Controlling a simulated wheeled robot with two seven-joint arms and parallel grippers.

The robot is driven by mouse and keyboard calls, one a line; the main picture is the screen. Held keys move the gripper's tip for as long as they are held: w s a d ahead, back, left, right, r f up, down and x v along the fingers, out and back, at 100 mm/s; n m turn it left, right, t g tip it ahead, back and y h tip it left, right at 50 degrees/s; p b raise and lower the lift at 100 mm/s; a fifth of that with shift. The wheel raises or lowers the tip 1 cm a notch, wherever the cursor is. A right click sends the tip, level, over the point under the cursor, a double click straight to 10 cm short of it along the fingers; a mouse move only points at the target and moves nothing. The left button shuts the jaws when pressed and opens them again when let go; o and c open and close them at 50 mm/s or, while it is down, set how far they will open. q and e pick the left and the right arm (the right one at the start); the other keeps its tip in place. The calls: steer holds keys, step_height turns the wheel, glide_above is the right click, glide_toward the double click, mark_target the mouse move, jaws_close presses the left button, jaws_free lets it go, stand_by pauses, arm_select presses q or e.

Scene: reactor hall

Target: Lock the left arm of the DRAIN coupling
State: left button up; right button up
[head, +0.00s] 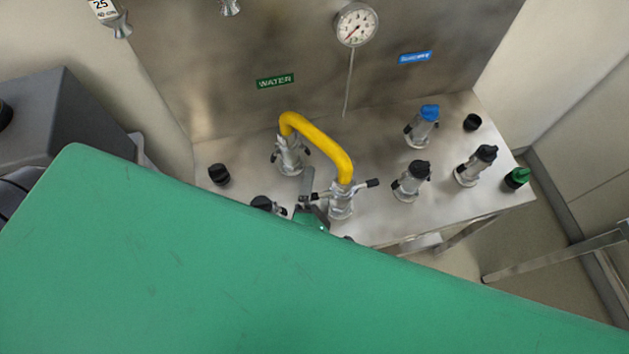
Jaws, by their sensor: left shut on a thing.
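A yellow hose (322,143) arches from a metal coupling at the back (290,158) to a nearer metal coupling (341,202). No DRAIN label shows; the nearer coupling with the hose end seems to be the one meant. Its right arm (370,184), black-tipped, sticks out sideways to the right. My left gripper (309,203) is at the left side of this coupling, shut on what seems to be its left arm. That arm is mostly hidden by the gripper. My right gripper is not in view.
A large green surface, apparently my own arm, covers the lower picture. Capped couplings (411,181) and (474,166) and a blue-capped one (422,127) stand to the right. Loose black (219,174) and green caps (516,178) sit on the steel bench. A gauge (356,24) hangs behind.

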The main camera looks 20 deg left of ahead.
arm_select(q)
steer(key=shift+w+d+r, duration=0.15)
steer(key=shift+d+r, duration=0.05)
steer(key=shift+r, duration=0.35)
steer(key=shift+s+d, duration=0.3)
steer(key=shift+s, duration=0.75)
steer(key=s, duration=0.3)
steer(key=shift+s+d+r+b, duration=0.1)
steer(key=shift+d+r+b, duration=0.05)
steer(key=shift+d+b, duration=0.2)
steer(key=c, duration=1.1)
steer(key=s, duration=0.4)
steer(key=s+d, duration=0.1)
steer(key=s, duration=0.2)
steer(key=s+d+b, duration=0.1)
steer(key=s, duration=0.3)
steer(key=shift+s+d, duration=0.1)
steer(key=shift+s, duration=0.25)
steer(key=shift+c, duration=0.2)
arm_select(e)
steer(key=shift+s+f, duration=0.2)
steer(key=shift+f, duration=0.55)
arm_select(q)
steer(key=shift+r, duration=0.1)
arm_select(e)
steer(key=shift+r, duration=0.1)
